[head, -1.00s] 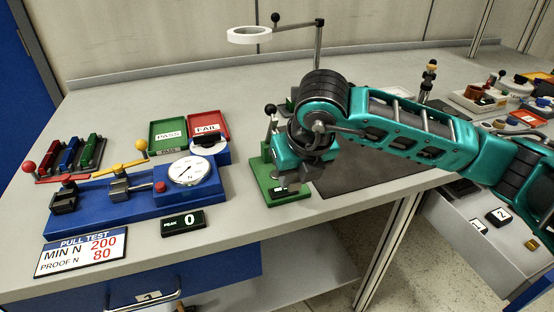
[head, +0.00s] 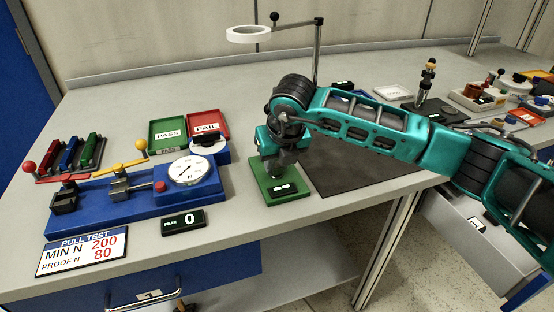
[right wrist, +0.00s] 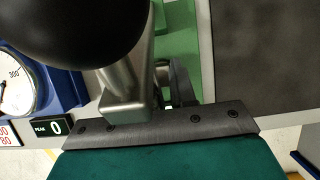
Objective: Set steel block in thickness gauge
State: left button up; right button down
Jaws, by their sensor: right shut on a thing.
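The thickness gauge stands on the bench with a green base (head: 270,197); my right gripper and wrist hide most of its upper part. My right gripper (head: 281,172) points down over the base, shut on a small grey thing that I take for the steel block. It is mostly hidden in both views, so I cannot tell whether it touches the gauge. A large black ball (right wrist: 75,25) is close to the camera. My left gripper is out of view.
Left of the gauge stands the blue pull tester (head: 135,200) with its dial and a PEAK display (head: 183,222) reading 0. Green PASS (head: 168,133) and red FAIL (head: 208,125) trays lie behind it. A ring magnifier (head: 248,34) stands behind. A dark mat (head: 360,175) lies to the right.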

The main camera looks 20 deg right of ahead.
jog(key=c, duration=1.4)
grip_release()
jog(key=shift+f, duration=0.2)
jog(key=o, duration=0.5)
jog(key=shift+r, duration=0.1)
jog(key=shift+r, duration=0.2)
jog(key=v, duration=1.2)
jog(key=shift+p, duration=0.3)
